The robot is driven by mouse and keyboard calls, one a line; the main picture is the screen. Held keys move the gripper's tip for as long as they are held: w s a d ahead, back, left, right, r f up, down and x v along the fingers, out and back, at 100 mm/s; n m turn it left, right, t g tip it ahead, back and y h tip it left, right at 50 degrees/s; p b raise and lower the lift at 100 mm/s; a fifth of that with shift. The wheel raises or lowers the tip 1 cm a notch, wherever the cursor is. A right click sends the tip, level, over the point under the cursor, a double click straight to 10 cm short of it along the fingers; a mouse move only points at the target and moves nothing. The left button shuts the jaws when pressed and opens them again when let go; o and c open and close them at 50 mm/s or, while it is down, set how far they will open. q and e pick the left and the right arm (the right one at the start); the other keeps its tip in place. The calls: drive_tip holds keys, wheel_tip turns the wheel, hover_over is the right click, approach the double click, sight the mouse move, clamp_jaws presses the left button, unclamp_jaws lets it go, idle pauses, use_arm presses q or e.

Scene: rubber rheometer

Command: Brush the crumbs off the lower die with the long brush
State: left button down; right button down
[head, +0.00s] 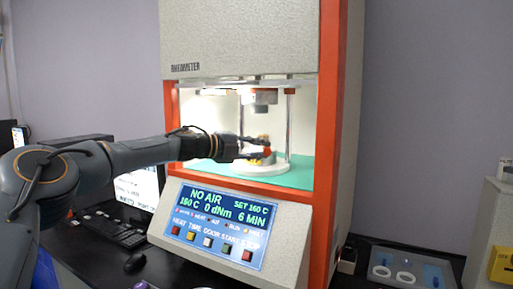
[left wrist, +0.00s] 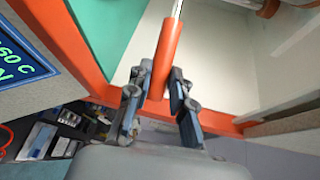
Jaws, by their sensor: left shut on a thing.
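My left gripper (head: 247,149) reaches from the left into the open chamber of the rheometer. It is shut on the orange-red handle of the long brush (left wrist: 164,50); the brush's thin silvery shaft leads out of the top of the left wrist view. In the head view only a small red bit of the handle (head: 267,151) shows at the fingertips. The bristles do not show. The lower die (head: 262,160) is a small brassy piece low in the chamber, above a round white base, partly covered by my gripper. Crumbs are too small to make out. My right gripper is not in view.
The upper die (head: 261,97) hangs above my gripper between clear posts. The orange frame (head: 327,140) edges the chamber on the right. The control panel (head: 215,228) lies below. A grey tray with white rings (head: 408,270) stands at lower right. A mouse (head: 135,262) lies at left.

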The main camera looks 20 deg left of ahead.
use_arm(q)
drive_tip(key=shift+s+a+b, duration=0.1)
drive_tip(key=shift+s+b, duration=0.85)
drive_tip(key=shift+s, duration=0.05)
drive_tip(key=s+a+r+b, duration=0.2)
drive_tip(key=s+a, duration=0.1)
drive_tip(key=s, duration=1.6)
drive_tip(key=shift+s, duration=0.4)
idle(0.4)
drive_tip(key=shift+w+a, duration=0.1)
